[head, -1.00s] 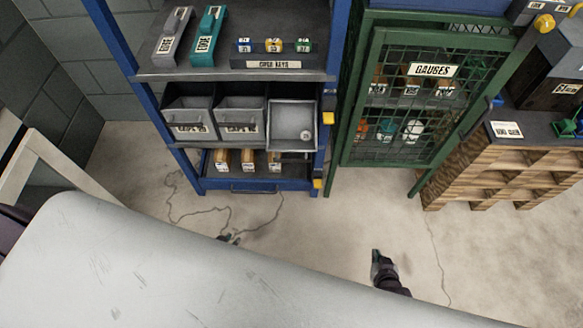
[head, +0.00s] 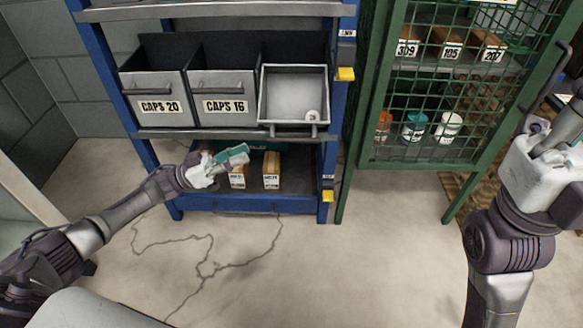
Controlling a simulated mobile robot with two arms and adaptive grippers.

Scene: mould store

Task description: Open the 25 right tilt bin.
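The right-hand tilt bin (head: 292,92) of the blue rack is tipped forward. Its pale inside shows, with a small white round thing at its lower right corner. Its front label is hidden, so I cannot read a 25. Its bar handle (head: 293,131) shows at the lower edge. My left gripper (head: 236,155) is below and left of this bin, apart from it, before the lower shelf; whether its teal-grey fingers are parted is unclear. My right gripper (head: 567,128) is at the right edge, partly cut off, far from the bins.
Bins marked CAPS 20 (head: 158,98) and CAPS 16 (head: 222,97) stand upright to the left. Small boxes (head: 271,170) sit on the lower shelf. Yellow blocks (head: 345,74) stick out from the rack's right post. A green mesh cabinet (head: 372,120) stands on the right.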

